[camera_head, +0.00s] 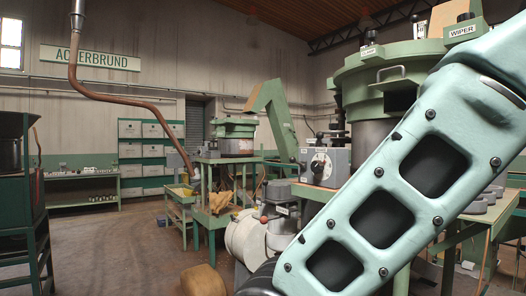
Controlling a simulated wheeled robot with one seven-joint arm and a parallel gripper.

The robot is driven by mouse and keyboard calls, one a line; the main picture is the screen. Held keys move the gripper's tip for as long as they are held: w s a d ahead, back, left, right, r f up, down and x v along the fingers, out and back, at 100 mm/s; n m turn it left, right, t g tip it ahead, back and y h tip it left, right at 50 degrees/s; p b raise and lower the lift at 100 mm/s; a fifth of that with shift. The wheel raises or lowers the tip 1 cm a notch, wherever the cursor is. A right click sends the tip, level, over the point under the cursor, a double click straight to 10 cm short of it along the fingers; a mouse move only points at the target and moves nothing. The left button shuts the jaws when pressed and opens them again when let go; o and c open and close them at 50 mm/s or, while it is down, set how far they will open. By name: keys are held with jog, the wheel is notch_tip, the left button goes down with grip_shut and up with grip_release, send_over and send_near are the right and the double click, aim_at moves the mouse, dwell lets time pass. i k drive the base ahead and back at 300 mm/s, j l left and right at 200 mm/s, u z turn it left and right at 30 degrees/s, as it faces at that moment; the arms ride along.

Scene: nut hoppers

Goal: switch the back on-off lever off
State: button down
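I cannot tell for certain which lever is the back on-off lever. Lower down, a small red knob (264,219) shows beside pale rounded housings (246,240). No lever's on or off marking can be read. A pale green arm link, which looks like mine, crosses the right foreground and hides much behind it. My gripper does not show.
A big green round hopper machine (385,65) with a "WIPER" label (462,31) stands at right. A green chute (272,105) and bench (212,212) stand mid-room. A brown pipe (130,108) hangs at left. Open floor (110,245) lies at lower left.

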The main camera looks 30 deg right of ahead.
aim_at(293, 160)
jog(key=i, duration=0.9)
jog(key=j+u, duration=0.05)
jog(key=j, duration=0.05)
